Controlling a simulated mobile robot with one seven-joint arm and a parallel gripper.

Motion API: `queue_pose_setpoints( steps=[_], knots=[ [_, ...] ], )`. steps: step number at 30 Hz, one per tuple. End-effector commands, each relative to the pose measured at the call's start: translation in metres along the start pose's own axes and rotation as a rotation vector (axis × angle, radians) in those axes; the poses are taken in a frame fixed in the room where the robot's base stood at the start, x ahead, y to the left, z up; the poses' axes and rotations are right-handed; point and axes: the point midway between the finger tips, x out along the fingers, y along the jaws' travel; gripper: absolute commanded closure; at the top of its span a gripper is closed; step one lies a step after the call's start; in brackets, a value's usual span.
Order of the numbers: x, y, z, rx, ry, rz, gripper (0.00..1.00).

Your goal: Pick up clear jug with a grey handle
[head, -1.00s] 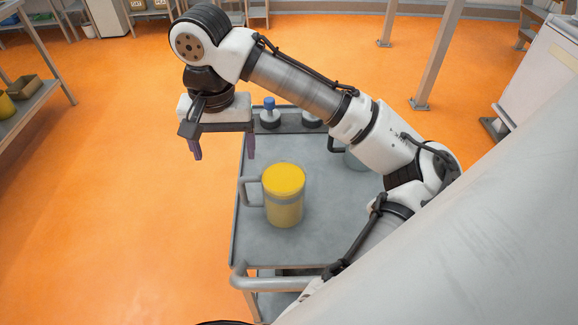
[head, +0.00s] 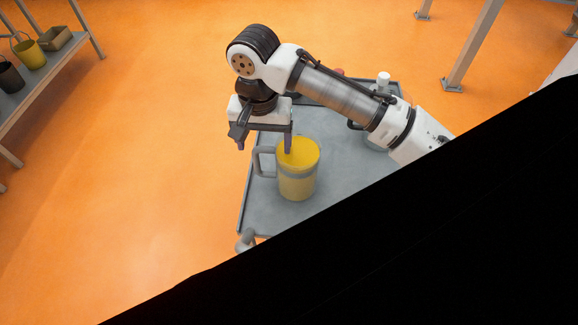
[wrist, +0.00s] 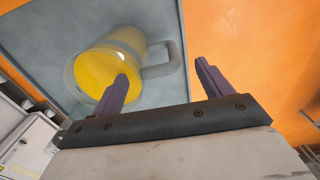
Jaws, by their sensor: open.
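The clear jug with a grey handle (head: 299,180) stands upright on a grey cart top, with yellow showing inside. Its handle points left in the head view. My gripper (head: 264,148) is open and empty, pointing down at the jug's handle side. In the wrist view, the jug (wrist: 100,68) is at upper left. One finger of my gripper (wrist: 163,72) overlaps its yellow opening and the other is past the handle, so the handle appears between them. I cannot tell the exact height gap.
The grey cart (head: 345,165) has a raised rim. A second vessel with a dark handle (head: 355,125) is partly hidden behind my arm. A white-topped item (head: 383,79) stands at the cart's back. A shelf (head: 50,70) with buckets is far left. Black covers the lower right.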

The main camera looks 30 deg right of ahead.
Motion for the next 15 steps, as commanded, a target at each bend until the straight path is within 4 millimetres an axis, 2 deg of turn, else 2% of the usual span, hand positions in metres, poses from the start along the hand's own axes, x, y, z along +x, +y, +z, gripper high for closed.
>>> queue_pose_setpoints(
  steps=[9, 15],
  knots=[
    [0.040, 0.001, 0.002, -0.001, -0.003, 0.001, 0.22],
    [0.049, 0.000, 0.002, -0.001, -0.001, 0.000, 0.22]
  ],
)
